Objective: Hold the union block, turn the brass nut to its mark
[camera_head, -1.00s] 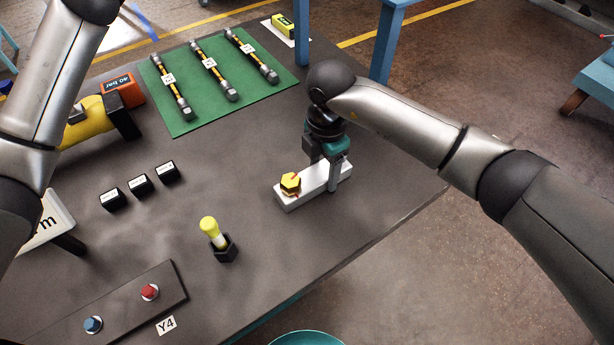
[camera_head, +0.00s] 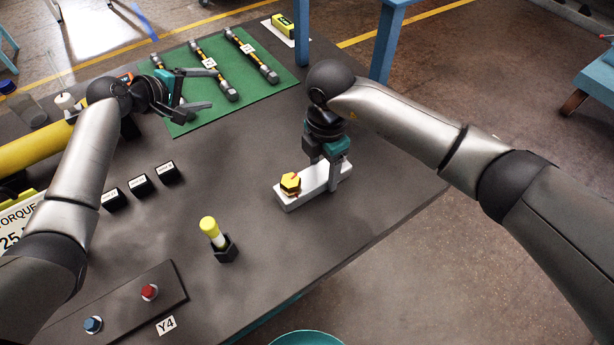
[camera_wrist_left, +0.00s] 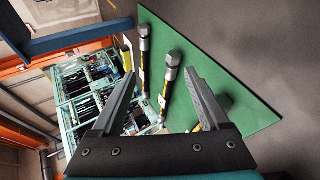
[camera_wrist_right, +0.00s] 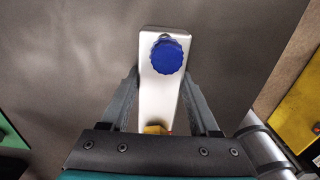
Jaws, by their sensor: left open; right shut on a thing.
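The white union block (camera_head: 318,186) lies on the grey table, with the brass nut (camera_head: 290,182) on its near left end and a red mark by it. My right gripper (camera_head: 335,178) points down and is shut on the block's sides. In the right wrist view, the block (camera_wrist_right: 158,98) lies between the fingers, with a blue knob (camera_wrist_right: 167,56) on top; the nut (camera_wrist_right: 155,130) is mostly hidden behind the gripper body. My left gripper (camera_head: 211,90) is open and empty over the green mat, well away from the nut.
Several black-and-yellow hoses (camera_head: 214,70) lie on the green mat (camera_head: 190,127). A yellow-topped tool (camera_head: 211,228) stands in a black holder. Small labelled black blocks (camera_head: 140,184) and a panel with red (camera_head: 149,291) and blue buttons (camera_head: 93,324) are to the left. The table around the union block is clear.

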